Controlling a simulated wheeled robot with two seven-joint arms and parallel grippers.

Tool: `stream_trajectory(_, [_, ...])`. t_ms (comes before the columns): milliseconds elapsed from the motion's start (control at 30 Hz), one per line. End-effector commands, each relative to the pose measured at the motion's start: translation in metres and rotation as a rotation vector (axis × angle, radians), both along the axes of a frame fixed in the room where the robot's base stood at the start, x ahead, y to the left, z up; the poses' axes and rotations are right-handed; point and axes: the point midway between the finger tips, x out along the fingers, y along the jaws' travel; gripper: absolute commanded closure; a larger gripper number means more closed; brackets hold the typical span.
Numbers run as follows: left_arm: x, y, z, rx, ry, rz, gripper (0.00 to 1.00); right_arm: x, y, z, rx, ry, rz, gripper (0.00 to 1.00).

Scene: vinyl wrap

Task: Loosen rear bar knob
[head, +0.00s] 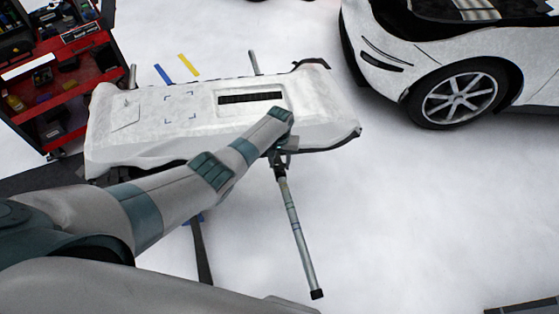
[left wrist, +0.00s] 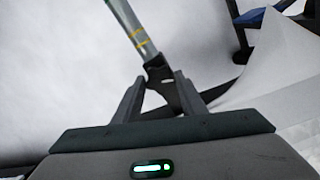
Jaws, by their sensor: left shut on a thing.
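A grey bar (head: 296,230) with a black end cap slants down from the near edge of the white bumper (head: 150,128). It also shows in the left wrist view (left wrist: 127,24), with yellow marks on it. At its upper end is a dark fitting, the rear bar knob (left wrist: 157,68); I cannot tell knob and bracket apart. My left gripper (head: 279,157) is at this upper end, under the bumper's edge, partly hidden by my own wrist. In the left wrist view its two fingers (left wrist: 160,86) close around the dark knob fitting. My right gripper is out of view.
A red tool cart (head: 95,62) stands at the upper left. A white car (head: 440,60) stands at the upper right. Thin posts (head: 254,62) stick up behind the bumper. The pale floor right of the bar is clear.

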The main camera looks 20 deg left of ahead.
Motion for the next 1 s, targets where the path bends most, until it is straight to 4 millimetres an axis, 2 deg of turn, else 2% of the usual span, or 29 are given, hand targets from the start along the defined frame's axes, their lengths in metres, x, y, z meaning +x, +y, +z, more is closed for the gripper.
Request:
stream_trajectory(300, [0.0027, -0.0003, 0.0024, -0.001, -0.006, 0.117, 0.85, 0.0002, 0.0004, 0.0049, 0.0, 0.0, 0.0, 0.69])
stream_trajectory(733, [0.0031, 0.0001, 0.0023, -0.001, -0.007, 0.13, 0.85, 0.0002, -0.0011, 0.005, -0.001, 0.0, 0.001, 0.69])
stream_trajectory(767, [0.0032, 0.0001, 0.0024, -0.001, -0.007, 0.13, 0.6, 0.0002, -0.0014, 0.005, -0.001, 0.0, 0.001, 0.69])
stream_trajectory(833, [0.003, 0.0001, 0.0023, -0.001, -0.006, 0.13, 0.44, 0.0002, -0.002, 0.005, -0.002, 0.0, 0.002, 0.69])
stream_trajectory(1000, [0.0018, 0.0001, 0.0013, 0.0, -0.004, 0.129, 0.44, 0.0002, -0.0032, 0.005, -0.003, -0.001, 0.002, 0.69])
